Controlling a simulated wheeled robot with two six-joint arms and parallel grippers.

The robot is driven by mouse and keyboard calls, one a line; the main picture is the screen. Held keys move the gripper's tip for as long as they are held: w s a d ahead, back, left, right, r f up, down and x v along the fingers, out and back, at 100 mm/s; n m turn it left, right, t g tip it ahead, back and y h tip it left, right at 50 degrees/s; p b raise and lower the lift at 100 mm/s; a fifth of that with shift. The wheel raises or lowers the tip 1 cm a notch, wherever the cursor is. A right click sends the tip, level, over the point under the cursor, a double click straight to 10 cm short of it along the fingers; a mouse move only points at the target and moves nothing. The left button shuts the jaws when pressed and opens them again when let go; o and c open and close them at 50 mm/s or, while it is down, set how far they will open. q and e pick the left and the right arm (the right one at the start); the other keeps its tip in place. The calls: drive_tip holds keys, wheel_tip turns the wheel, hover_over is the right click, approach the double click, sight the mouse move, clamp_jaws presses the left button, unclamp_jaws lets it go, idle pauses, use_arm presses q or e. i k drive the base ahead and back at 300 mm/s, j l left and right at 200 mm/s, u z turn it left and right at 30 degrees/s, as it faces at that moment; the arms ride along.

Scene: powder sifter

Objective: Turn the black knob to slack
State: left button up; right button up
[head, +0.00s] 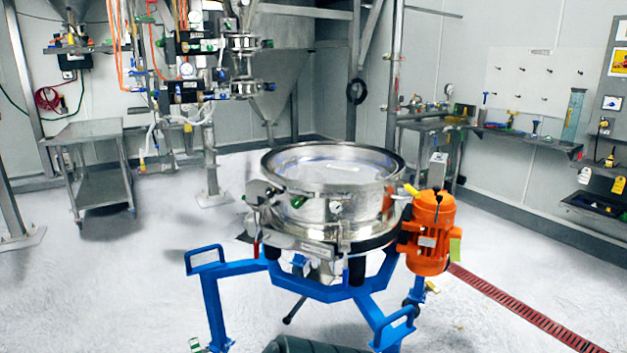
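A round steel sifter (330,205) stands in the middle of the head view on a blue frame (325,290). An orange motor (431,232) is fixed to its right side. A small dark part (272,191) shows on the left of the sifter's steel body, near a clamp. It may be the black knob, but it is too small to tell, and its setting cannot be read. A black lever (293,312) sticks down below the frame. Neither of my grippers is in view.
A steel cart (92,165) stands at the back left, near piping and a hopper (280,85). A workbench (435,125) and wall shelves (525,135) line the right. A red floor grate (520,315) runs at the lower right. The floor around the sifter is mostly clear.

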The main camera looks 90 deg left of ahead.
sight(269, 192)
drive_tip(key=u, duration=2.7)
